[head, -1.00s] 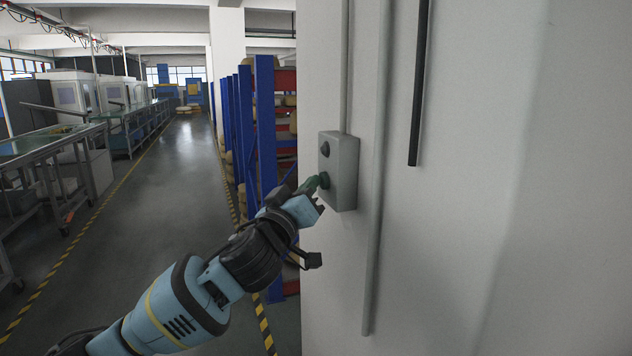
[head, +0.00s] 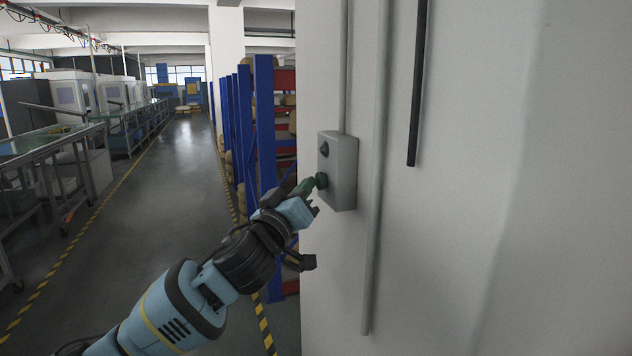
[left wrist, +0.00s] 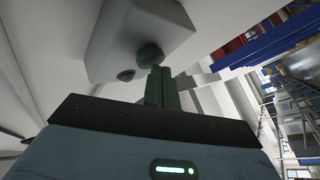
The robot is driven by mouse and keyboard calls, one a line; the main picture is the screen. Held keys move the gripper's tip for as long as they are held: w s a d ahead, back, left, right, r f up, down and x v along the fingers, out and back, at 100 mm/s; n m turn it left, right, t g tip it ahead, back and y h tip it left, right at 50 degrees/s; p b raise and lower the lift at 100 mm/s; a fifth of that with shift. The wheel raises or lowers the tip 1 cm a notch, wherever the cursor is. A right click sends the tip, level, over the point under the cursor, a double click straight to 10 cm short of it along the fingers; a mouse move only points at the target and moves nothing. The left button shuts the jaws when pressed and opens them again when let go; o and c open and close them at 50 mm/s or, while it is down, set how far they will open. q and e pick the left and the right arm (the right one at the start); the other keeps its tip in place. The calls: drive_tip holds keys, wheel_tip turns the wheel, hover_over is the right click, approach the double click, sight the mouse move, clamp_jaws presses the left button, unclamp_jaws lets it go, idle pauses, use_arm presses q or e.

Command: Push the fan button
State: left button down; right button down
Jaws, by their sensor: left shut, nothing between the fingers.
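A grey control box (head: 343,172) is fixed to the white wall, with two round dark buttons on its left-facing side. The upper button (head: 324,149) is dark, and the lower button (head: 321,180) is dark green. My left gripper (head: 312,184) is shut and empty, its fingertips close to the lower button. In the left wrist view the shut fingers (left wrist: 158,87) point at the green button (left wrist: 150,56) on the box (left wrist: 138,32). I cannot tell whether they touch it. Neither button shows a readable label. My right gripper is not in view.
A vertical conduit (head: 375,200) runs down the wall beside the box, and a black pipe (head: 418,90) hangs to its right. Blue shelving (head: 264,130) stands behind my left arm. The aisle floor (head: 150,200) at left is clear.

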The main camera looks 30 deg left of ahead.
use_arm(q)
drive_tip(key=s+a, duration=0.1)
drive_tip(key=s, duration=0.1)
drive_tip(key=s+a, duration=0.2)
drive_tip(key=shift+s+a, duration=0.1)
drive_tip(key=shift+a, duration=0.2)
idle(0.3)
